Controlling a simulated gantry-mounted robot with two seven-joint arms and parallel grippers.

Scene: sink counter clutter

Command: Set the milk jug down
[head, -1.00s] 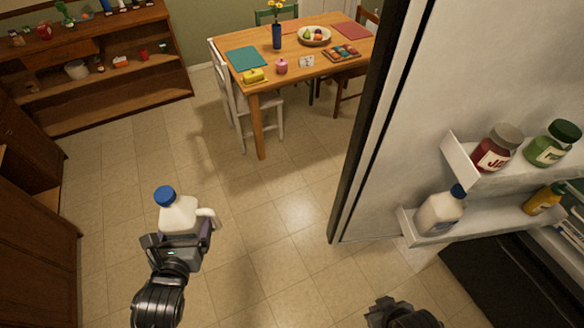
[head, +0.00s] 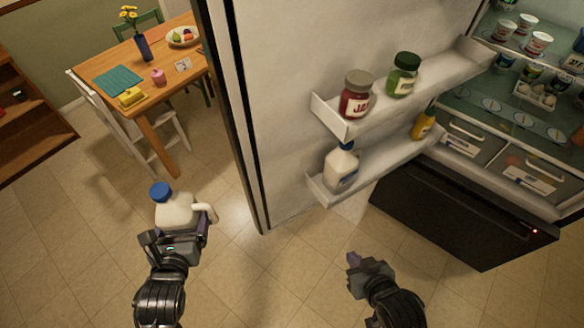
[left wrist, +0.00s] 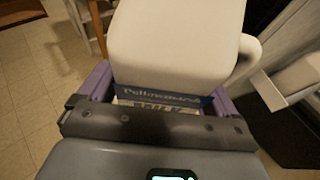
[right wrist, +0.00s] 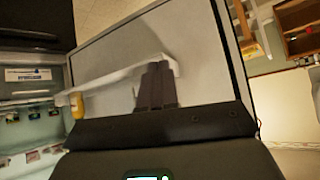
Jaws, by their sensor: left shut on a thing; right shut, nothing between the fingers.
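The milk jug (head: 176,211) is white with a blue cap and a side handle. My left gripper (head: 172,236) is shut on it and holds it upright in the air above the floor. In the left wrist view the jug's pale body (left wrist: 178,45) fills the space between the fingers, with a blue label band at its lower part. My right gripper (head: 353,260) is shut and empty, low in front of the open fridge door. In the right wrist view its fingers (right wrist: 156,82) are together.
The open fridge door (head: 290,110) has shelves with a red jam jar (head: 356,94), a green jar (head: 403,75), a white bottle (head: 341,167) and a yellow bottle (head: 424,122). The fridge interior (head: 515,100) is stocked at right. A wooden table (head: 170,62) stands behind left.

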